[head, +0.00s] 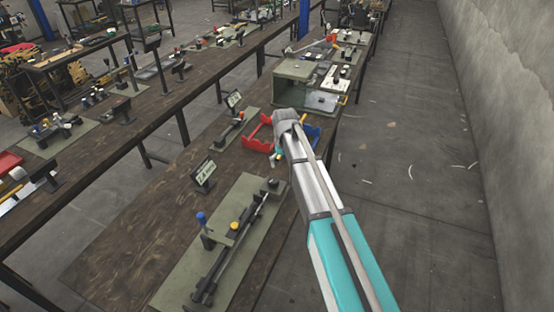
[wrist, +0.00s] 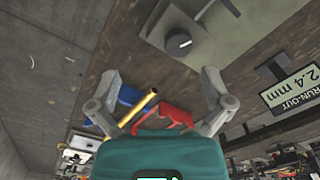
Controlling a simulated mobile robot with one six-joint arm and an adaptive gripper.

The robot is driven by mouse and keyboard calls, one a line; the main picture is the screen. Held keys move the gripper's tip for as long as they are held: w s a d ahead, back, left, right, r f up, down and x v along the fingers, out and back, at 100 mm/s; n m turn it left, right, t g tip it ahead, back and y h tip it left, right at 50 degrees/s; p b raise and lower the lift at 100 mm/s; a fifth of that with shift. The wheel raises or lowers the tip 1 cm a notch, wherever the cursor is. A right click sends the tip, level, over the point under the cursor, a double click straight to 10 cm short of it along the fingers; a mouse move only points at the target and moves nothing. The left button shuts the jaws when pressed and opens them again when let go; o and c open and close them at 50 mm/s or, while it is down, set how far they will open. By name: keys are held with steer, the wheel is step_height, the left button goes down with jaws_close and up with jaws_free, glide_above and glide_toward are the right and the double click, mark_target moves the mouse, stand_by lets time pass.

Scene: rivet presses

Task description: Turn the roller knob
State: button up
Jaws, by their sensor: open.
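A dark round knob with a white line (wrist: 178,42) sits on a grey block, near the top middle of the wrist view. In the head view this appears to be the small knob (head: 272,182) at the far end of the near green fixture plate (head: 178,285). My gripper (wrist: 160,76) is open and empty in the wrist view, with its two grey fingers spread apart. The knob lies beyond the fingertips, and the fingers do not touch it. In the head view my gripper (head: 277,158) is mostly hidden by my arm, past the fixture's far end.
A red bin (head: 257,140) and a blue bin (head: 313,136) stand beyond the fixture. A yellow rod (wrist: 145,107) shows between my fingers. A sign reading run-out 2.4 mm (wrist: 290,88) stands beside the plate. Open floor (head: 420,190) lies right of the bench.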

steer(key=s+d+f+m+b, duration=0.1)
steer(key=s+d+f+b, duration=0.3)
steer(key=s+d, duration=0.4)
steer(key=s+d+f+m+b, duration=0.2)
steer(key=s+d+f+b, duration=0.2)
steer(key=s+d, duration=0.4)
steer(key=shift+s+d+f+b, duration=0.35)
steer(key=shift+s+f, duration=0.15)
steer(key=shift+s, duration=1.1)
steer(key=shift+m, duration=0.3)
steer(key=s, duration=0.1)
steer(key=s+d, duration=0.2)
steer(key=shift+s, duration=0.3)
stand_by(3.9)
